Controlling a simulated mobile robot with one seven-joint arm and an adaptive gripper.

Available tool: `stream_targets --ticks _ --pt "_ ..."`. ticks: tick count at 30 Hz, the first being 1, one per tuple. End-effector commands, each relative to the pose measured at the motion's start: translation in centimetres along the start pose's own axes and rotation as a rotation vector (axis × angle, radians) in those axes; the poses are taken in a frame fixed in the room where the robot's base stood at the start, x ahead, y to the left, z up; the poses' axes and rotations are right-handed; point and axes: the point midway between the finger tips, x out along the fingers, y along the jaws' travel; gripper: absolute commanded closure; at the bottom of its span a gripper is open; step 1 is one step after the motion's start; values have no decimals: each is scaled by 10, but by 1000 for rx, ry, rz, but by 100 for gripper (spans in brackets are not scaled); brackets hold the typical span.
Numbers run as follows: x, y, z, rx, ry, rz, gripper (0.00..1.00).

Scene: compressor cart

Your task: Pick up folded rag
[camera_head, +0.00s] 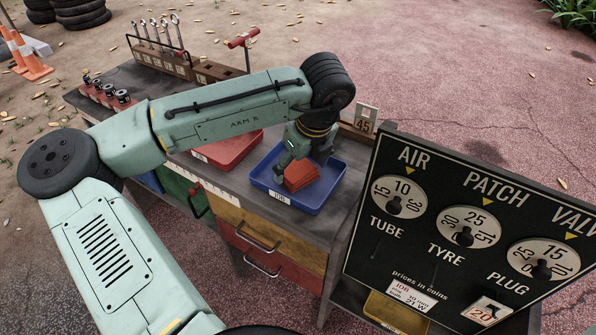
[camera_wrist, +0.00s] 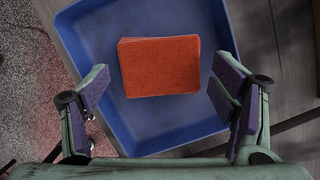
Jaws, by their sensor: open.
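The folded rag (camera_wrist: 160,66) is a flat orange-red square lying in the blue tray (camera_wrist: 92,65), toward its far side in the wrist view. In the head view the rag (camera_head: 300,176) shows beneath my gripper (camera_head: 297,160), partly hidden by it. In the wrist view my gripper (camera_wrist: 163,92) is open and empty, with one purple-padded finger on each side of the rag and bare tray floor between rag and fingers. How high the fingers are above the tray is hard to tell.
A red tray (camera_head: 232,146) sits left of the blue tray (camera_head: 325,200) on the cart top. A black price board (camera_head: 455,225) stands close on the right. A wrench rack (camera_head: 160,58) and a red T-handle (camera_head: 243,38) rise at the back.

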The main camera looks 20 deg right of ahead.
Motion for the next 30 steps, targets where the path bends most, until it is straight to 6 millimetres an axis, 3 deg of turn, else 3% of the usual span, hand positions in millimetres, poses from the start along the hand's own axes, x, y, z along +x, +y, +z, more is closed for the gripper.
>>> stream_targets --ticks 4,11,30 --pt "12 0 0 1 0 -1 21" --pt "13 0 -1 1 0 -1 21" --pt "12 0 0 0 0 -2 63"
